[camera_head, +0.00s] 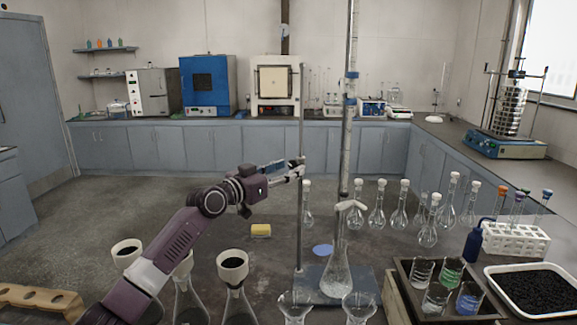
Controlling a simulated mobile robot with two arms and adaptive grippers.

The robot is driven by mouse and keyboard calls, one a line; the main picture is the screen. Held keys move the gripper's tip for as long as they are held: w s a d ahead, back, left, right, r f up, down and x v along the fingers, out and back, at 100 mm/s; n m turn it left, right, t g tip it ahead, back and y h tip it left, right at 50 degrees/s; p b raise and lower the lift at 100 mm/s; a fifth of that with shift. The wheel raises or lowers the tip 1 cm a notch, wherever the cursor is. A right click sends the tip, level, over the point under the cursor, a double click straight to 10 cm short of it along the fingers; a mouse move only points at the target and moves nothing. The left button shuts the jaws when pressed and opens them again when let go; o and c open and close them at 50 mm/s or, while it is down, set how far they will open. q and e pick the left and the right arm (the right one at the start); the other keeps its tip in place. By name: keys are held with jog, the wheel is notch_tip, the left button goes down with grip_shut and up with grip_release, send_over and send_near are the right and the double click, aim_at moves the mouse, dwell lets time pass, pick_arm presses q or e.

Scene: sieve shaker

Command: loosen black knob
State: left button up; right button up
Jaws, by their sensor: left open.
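The sieve shaker stands on the right-hand counter at the back right, with a stack of metal sieves (509,110) on a blue base (505,146). A dark clamp bar with small black knobs (517,73) sits across its top; the knobs are too small to make out well. My left gripper (297,170) is open and empty in the middle of the view, beside the thin rod of a lab stand. It is far from the shaker, to its left and nearer to me. I cannot tell whether it touches the rod. My right gripper is not in view.
Bare floor (150,195) lies beyond.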

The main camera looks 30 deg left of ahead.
pick_arm(q)
jog(key=shift+w+d, duration=0.1)
jog(key=shift+w, duration=0.25)
jog(key=shift+c, duration=0.3)
jog(key=c, duration=1.1)
jog(key=shift+n, duration=0.4)
jog(key=shift+n+p, duration=0.35)
jog(key=shift+n, duration=0.65)
jog(key=n, duration=0.2)
jog(key=shift+n+p, duration=0.4)
jog(key=n+p, duration=0.2)
jog(key=n, duration=0.3)
jog(key=shift+d, duration=0.1)
jog(key=shift+n, duration=0.3)
